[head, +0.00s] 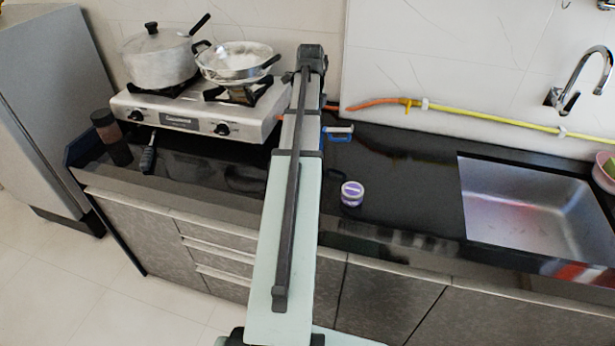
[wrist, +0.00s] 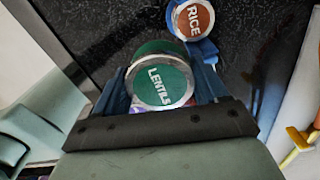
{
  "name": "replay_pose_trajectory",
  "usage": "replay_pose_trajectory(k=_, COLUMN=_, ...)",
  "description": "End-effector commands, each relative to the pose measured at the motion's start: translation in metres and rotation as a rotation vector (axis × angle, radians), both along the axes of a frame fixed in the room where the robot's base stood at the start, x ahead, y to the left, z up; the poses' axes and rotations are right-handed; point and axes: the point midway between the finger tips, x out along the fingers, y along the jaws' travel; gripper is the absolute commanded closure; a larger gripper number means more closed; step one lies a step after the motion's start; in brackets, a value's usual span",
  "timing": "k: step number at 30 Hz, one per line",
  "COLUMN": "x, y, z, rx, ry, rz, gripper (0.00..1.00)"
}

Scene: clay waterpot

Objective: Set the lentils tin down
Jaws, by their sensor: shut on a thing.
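The lentils tin (wrist: 165,86) has a green lid lettered LENTILS and a pale metal rim. In the wrist view it sits between the two blue-grey fingers of my gripper (wrist: 163,68), which is shut on it. The dark counter lies behind it. I cannot tell whether the tin's base touches the counter.
A rice tin (wrist: 193,20) with an orange-brown lid stands close beyond the lentils tin. A purple tin (head: 352,193) stands on the counter (head: 400,180) right of my arm. The stove (head: 195,115) with pots is left; the sink (head: 535,205) is right.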

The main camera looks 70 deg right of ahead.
Motion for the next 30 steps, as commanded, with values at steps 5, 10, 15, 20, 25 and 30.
replay_pose_trajectory(k=5, x=-0.016, y=0.076, z=-0.02, rx=0.0, ry=0.0, rz=0.0, gripper=0.69)
replay_pose_trajectory(k=10, x=-0.024, y=0.115, z=-0.03, rx=-0.001, ry=0.0, rz=0.001, gripper=0.69)
replay_pose_trajectory(k=15, x=-0.026, y=0.127, z=-0.034, rx=-0.001, ry=0.0, rz=0.001, gripper=0.69)
replay_pose_trajectory(k=20, x=-0.027, y=0.13, z=-0.048, rx=0.002, ry=0.001, rz=0.002, gripper=0.69)
replay_pose_trajectory(k=25, x=-0.027, y=0.129, z=-0.071, rx=0.002, ry=0.001, rz=0.003, gripper=0.69)
replay_pose_trajectory(k=30, x=-0.027, y=0.129, z=-0.087, rx=0.0, ry=0.0, rz=0.003, gripper=0.69)
